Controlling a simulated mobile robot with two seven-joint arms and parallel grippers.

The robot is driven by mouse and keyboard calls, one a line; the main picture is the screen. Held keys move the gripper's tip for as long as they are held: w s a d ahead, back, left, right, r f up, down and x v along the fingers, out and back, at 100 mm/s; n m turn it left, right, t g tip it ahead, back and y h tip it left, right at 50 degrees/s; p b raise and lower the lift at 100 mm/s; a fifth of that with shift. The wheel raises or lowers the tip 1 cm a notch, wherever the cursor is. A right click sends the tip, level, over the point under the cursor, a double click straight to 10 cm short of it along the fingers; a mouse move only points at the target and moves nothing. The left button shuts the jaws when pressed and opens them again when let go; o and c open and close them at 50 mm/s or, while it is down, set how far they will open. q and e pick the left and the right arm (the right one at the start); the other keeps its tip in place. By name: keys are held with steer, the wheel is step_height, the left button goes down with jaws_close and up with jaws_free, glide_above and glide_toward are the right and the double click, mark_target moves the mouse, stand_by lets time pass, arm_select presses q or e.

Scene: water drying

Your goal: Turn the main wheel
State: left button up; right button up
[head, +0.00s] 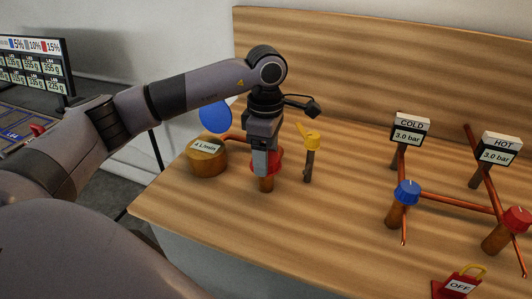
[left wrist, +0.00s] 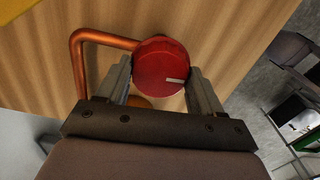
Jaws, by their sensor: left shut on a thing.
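A round red wheel (head: 276,162) sits on a copper post on the wooden bench, partly hidden by my left gripper (head: 262,165). In the left wrist view the red wheel (left wrist: 158,64) lies between the two fingers of my left gripper (left wrist: 160,76), which is shut on its sides from above. A pale mark on the wheel's top points to the right in that view. A bent copper pipe (left wrist: 78,60) runs beside it. My right gripper is not in view.
A round copper-coloured gauge reading 4 L/min (head: 207,157) stands left of the wheel, with a blue disc (head: 215,117) behind. A yellow-handled valve (head: 311,138) stands close right. Blue (head: 407,192) and red (head: 518,219) knobs and a red OFF lever (head: 457,284) are farther right.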

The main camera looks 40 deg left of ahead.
arm_select(q)
steer(key=o, duration=1)
steer(key=shift+o, duration=0.2)
step_height(320, 180, up, 7)
steer(key=shift+r, duration=0.15)
steer(key=shift+s, duration=0.1)
